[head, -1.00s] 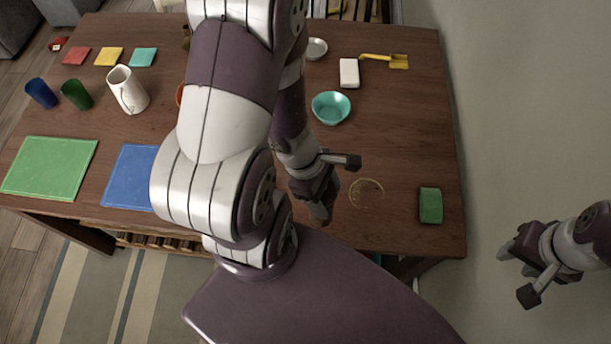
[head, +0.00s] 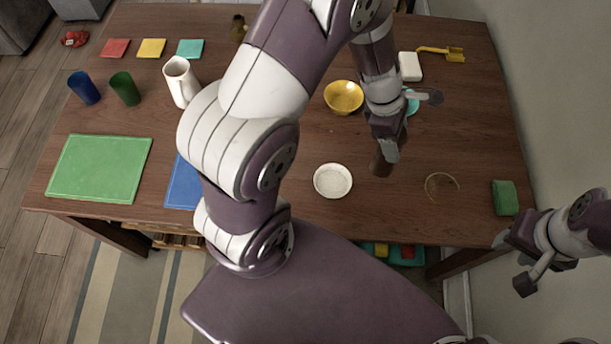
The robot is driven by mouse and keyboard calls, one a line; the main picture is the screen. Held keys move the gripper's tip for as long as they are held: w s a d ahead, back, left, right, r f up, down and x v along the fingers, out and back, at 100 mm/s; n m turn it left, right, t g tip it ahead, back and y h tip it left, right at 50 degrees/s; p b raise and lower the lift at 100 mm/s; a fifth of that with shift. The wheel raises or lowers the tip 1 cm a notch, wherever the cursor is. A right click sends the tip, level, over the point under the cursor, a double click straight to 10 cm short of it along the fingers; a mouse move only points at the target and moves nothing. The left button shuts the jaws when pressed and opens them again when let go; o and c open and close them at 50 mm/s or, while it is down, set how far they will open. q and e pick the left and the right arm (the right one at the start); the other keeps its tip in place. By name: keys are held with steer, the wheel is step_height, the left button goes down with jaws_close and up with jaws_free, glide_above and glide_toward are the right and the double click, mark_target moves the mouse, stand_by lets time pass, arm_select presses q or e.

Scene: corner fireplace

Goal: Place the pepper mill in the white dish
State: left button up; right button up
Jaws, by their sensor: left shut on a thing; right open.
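The pepper mill (head: 380,164) is a dark brown cylinder, seen below my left gripper's fingers. My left gripper (head: 387,148) is shut on it, over the right half of the table. The white dish (head: 333,181) is a small round pale dish on the table, just left of and nearer than the mill; it looks empty. The mill is beside the dish in the picture, not over it. I cannot tell whether its base touches the table. My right gripper (head: 508,262) is open and empty, off the table's right front corner.
A yellow bowl (head: 343,97) stands behind the dish. A teal bowl (head: 412,103) is partly hidden by my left gripper. A thin round ring (head: 441,187) and a green sponge (head: 505,198) lie to the right. A blue mat (head: 183,186) and white jug (head: 181,82) are left.

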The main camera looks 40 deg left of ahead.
mark_target(378, 148)
arm_select(q)
steer(key=shift+s+a+f+n, duration=0.15)
steer(key=shift+f+n, duration=0.05)
steer(key=shift+n, duration=0.1)
steer(key=a+f, duration=0.1)
steer(key=s+a+f+b, duration=0.1)
steer(key=f, duration=0.1)
steer(key=shift+s+a, duration=0.2)
steer(key=shift+a, duration=0.05)
steer(key=s+a+f+b, duration=0.1)
steer(key=s+a+f, duration=0.2)
steer(key=a+f, duration=0.3)
steer(key=shift+s+a+f, duration=0.25)
steer(key=shift+a+f, duration=0.05)
steer(key=shift+f, duration=0.6)
arm_select(e)
steer(key=shift+w+d+f, duration=0.2)
steer(key=shift+d+f, duration=0.05)
steer(key=shift+f, duration=0.35)
steer(key=shift+w+d+f, duration=0.15)
steer(key=shift+d+f, duration=0.05)
steer(key=shift+f, duration=0.35)
arm_select(q)
steer(key=shift+f, duration=0.15)
steer(key=o, duration=1.6)
steer(key=shift+c, duration=0.2)
arm_select(e)
steer(key=shift+f, duration=0.15)
